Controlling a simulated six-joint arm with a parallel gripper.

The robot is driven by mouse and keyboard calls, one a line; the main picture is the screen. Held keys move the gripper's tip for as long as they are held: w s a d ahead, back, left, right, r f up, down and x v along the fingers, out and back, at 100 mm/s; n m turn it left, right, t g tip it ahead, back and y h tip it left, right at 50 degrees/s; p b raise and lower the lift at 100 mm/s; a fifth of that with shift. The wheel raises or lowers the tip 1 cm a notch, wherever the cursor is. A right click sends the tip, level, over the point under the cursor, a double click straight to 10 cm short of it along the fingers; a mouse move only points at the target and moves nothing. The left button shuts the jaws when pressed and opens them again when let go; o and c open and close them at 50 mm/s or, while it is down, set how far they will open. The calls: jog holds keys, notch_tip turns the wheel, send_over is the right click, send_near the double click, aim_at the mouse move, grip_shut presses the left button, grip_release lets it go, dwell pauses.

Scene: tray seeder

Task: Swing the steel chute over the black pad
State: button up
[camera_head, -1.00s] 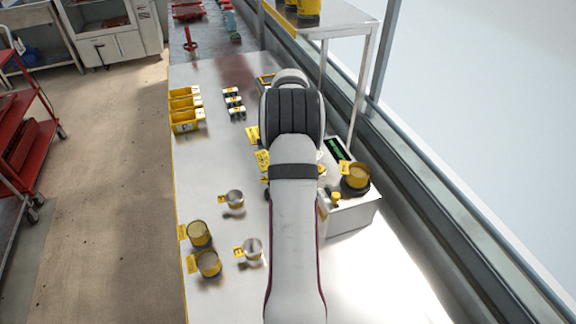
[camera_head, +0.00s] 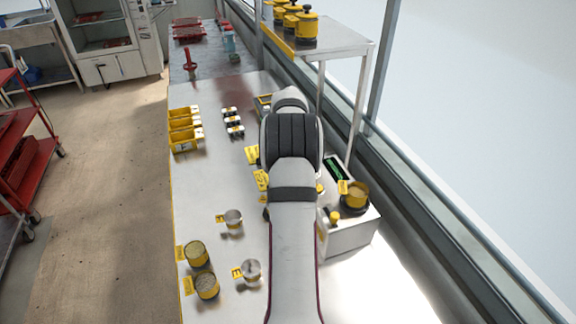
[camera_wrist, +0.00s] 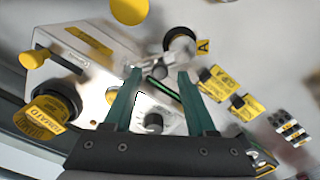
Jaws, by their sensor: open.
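The seeder (camera_head: 350,232) is a steel box with a green display. In the wrist view the seeder (camera_wrist: 100,75) also shows a dark knob (camera_wrist: 153,122) and a yellow handle (camera_wrist: 32,60). A small grey metal part, apparently the steel chute (camera_wrist: 158,70), projects from its edge. My gripper (camera_wrist: 159,74) is open, its teal fingertips on either side of that part; contact cannot be told. A dark round base, possibly the black pad (camera_wrist: 170,37), lies just beyond, with a cup tagged A (camera_wrist: 182,45) at it. My arm hides the chute and pad in the head view.
A yellow jar labelled tomato (camera_wrist: 45,112) stands on the seeder. Yellow tags (camera_wrist: 218,82) lie beside it. Metal cups (camera_head: 233,220), yellow seed cups (camera_head: 197,254) and yellow bins (camera_head: 184,128) stand on the table's left. A shelf (camera_head: 335,40) rises behind.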

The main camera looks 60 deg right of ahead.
notch_tip(320, 180, up, 15)
jog(key=shift+f, duration=0.1)
jog(key=w+a+r+n, duration=0.2)
jog(key=w+a+n, duration=0.2)
jog(key=a, duration=0.9)
jog(key=w+a+r+n, duration=0.1)
jog(key=w+a+n, duration=0.2)
jog(key=a, duration=1)
jog(key=s+a+f+n+y, duration=0.1)
jog(key=s+a+n, duration=0.15)
jog(key=a, duration=0.55)
jog(key=s+a+f+n, duration=0.2)
jog(key=s+a, duration=0.2)
jog(key=a, duration=0.3)
jog(key=s+a+f+n, duration=0.3)
jog(key=s+a+f, duration=0.2)
jog(key=s, duration=0.5)
jog(key=shift+a+f+n+y, duration=0.35)
jog(key=shift+a+f+y, duration=0.05)
jog(key=shift+a, duration=0.7)
